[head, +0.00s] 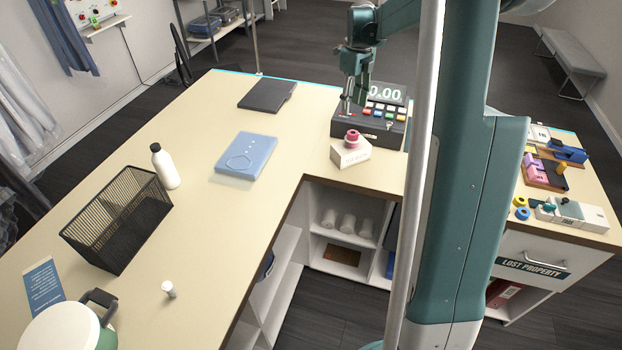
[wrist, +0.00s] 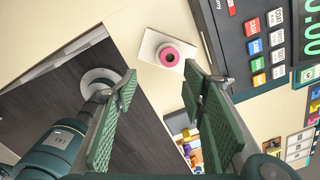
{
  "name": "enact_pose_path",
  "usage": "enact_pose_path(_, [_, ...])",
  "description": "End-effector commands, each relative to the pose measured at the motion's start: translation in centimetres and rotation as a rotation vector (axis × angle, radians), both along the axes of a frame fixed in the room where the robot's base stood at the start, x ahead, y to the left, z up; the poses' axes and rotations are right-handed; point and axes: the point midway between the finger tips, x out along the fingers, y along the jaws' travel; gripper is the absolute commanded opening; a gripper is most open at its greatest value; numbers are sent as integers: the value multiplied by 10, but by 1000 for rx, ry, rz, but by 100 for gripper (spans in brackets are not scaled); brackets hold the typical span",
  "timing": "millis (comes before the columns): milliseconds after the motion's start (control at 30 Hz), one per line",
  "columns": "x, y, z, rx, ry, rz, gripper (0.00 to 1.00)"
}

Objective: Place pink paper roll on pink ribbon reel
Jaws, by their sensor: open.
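A small round pink item (head: 352,136) sits on a white box (head: 350,154) in front of the cash register. In the wrist view the pink item (wrist: 169,56) is a pink ring with a pale, dark-centred hole. I cannot tell whether it is the reel, the roll, or one on the other. No second round pink item is clear elsewhere. My gripper (head: 347,104) is above and behind the white box, near the register. In the wrist view my gripper (wrist: 160,84) has its two green fingers wide apart with nothing between them.
The cash register (head: 368,128) stands close behind the white box. A blue folded item (head: 246,155), white bottle (head: 164,166), black mesh basket (head: 118,218) and small white cylinder (head: 169,289) are on the left counter. Yellow and blue rings (head: 521,207) lie on the right.

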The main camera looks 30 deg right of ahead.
Motion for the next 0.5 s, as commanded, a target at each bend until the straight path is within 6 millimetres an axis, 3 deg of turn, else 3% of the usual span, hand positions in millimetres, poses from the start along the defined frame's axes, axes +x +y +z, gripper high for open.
enact_pose_path(500, [-49,97,60,-79,-89,536,42])
